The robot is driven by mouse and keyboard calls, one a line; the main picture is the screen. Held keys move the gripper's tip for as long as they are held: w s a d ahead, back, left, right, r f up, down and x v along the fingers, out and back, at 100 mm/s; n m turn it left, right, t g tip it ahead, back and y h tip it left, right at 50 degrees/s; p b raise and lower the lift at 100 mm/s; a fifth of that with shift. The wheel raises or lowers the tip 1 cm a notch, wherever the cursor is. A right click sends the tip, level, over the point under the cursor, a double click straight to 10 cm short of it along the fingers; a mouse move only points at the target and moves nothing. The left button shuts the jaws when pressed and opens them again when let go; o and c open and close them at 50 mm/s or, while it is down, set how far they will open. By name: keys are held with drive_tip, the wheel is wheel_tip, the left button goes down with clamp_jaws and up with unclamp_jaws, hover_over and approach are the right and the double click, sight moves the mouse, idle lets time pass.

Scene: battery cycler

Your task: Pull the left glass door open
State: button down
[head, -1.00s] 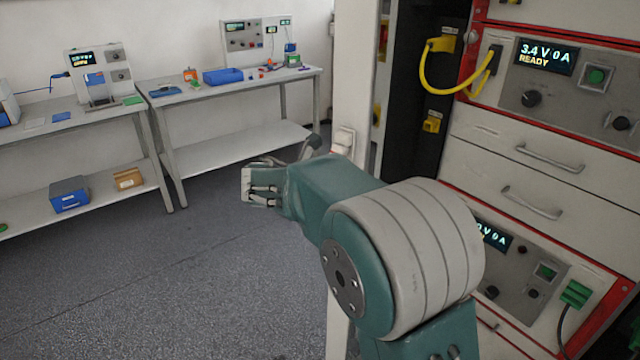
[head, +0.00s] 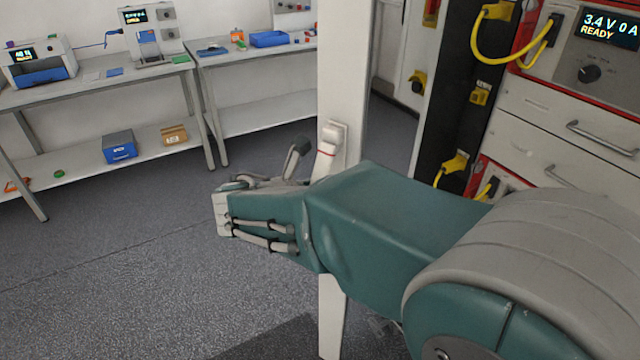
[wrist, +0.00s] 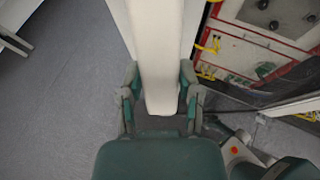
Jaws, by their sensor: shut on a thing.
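The left glass door shows in the head view as a white upright frame (head: 345,70), with a small white fitting (head: 330,145) bearing a red line on it. It stands away from the cabinet front, with floor visible between them. My gripper (head: 262,215) is beside this upright, and my forearm crosses in front of it. In the wrist view my gripper's fingers (wrist: 160,95) close on both sides of a white, round-ended part of the door (wrist: 160,50). I cannot tell whether this part is the handle or the frame. The glass itself is hard to make out.
The cycler cabinet (head: 560,110) with drawers and yellow cables (head: 475,55) is at the right. Two benches (head: 90,90) with instruments and blue bins stand along the back wall. The grey floor (head: 120,270) at the left is clear.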

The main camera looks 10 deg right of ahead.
drive_tip(key=shift+c, duration=1.4)
unclamp_jaws()
drive_tip(key=shift+a, duration=0.15)
drive_tip(key=v, duration=1.2)
drive_tip(key=shift+w+f, duration=0.1)
